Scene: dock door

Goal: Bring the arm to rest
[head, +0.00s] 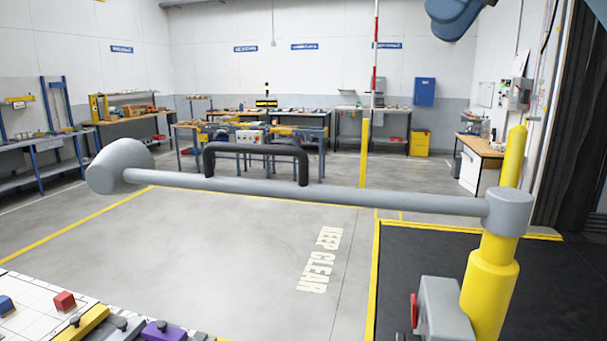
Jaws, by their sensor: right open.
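The grey barrier arm (390,201) lies close to level across the head view, dropping slightly toward the right in the picture. Its right end meets a grey hub (508,212) on a yellow post (489,285). A thick grey rounded end piece (120,165) is at its left end. A black handle (255,149) stands up from the bar. I see no support touching the left end. My right gripper (456,18) shows only partly as a blue shape at the top edge, apart from the handle and bar; its fingertips are hard to make out. My left gripper is not in view.
A white-topped table (30,305) with coloured blocks is at bottom left. Workbenches (260,133) line the back. The floor marked KEEP CLEAR (323,258) is free. A dark mat (425,275) lies right.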

